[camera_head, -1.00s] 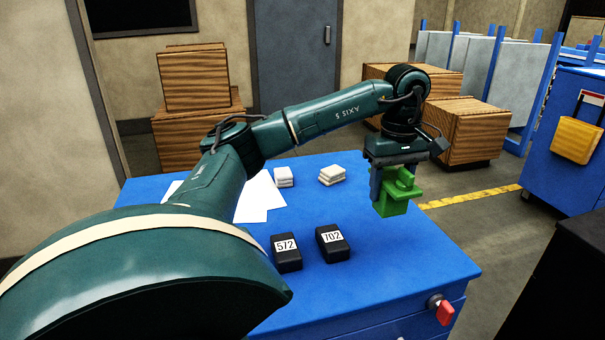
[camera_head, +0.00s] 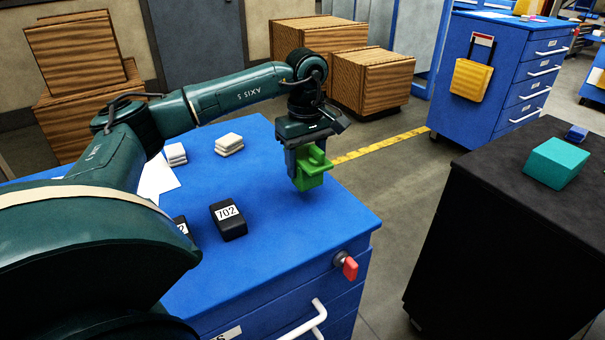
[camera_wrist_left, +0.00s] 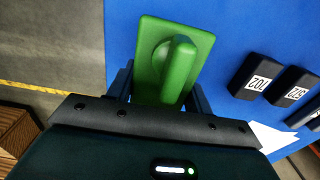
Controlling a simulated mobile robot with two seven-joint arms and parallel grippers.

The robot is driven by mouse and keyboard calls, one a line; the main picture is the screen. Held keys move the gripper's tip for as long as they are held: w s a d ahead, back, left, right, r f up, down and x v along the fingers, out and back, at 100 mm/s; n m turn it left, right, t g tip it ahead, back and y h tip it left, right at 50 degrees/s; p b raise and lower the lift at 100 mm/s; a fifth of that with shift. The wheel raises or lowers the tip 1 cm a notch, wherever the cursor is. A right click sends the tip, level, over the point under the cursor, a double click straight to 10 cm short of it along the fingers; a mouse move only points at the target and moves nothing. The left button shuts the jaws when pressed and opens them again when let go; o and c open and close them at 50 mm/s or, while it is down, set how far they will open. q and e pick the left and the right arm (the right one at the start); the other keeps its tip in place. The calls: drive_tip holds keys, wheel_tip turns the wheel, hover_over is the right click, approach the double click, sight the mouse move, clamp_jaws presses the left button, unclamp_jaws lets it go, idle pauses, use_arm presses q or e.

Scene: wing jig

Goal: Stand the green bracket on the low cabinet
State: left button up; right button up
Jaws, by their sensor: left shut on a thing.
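The green bracket (camera_head: 313,172) is in my left gripper (camera_head: 308,165), which is shut on it and points down over the far right part of the blue drawer cabinet (camera_head: 290,235). It appears a little above that top; the exact gap is hard to tell. In the left wrist view the bracket (camera_wrist_left: 172,58) shows a flat plate with a raised rounded part, between the fingers of my left gripper (camera_wrist_left: 162,92). A black low cabinet (camera_head: 480,200) stands at the right, across a floor gap. My right gripper is not in view.
On the blue top are black block 702 (camera_head: 229,220), a partly hidden black block, white stacks (camera_head: 229,144) and paper (camera_head: 158,180). A teal box (camera_head: 556,163) and a small blue block (camera_head: 577,133) occupy the black top; its front left is bare. Wooden crates (camera_head: 372,82) stand behind.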

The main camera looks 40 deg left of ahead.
sight(306, 175)
use_arm(q)
drive_tip(key=shift+f, duration=1.8)
drive_tip(key=o, duration=1.3)
drive_tip(key=shift+f, duration=0.15)
wheel_tip(306, 175, up, 12)
drive_tip(key=shift+r, duration=0.2)
drive_tip(key=shift+d+f, duration=0.1)
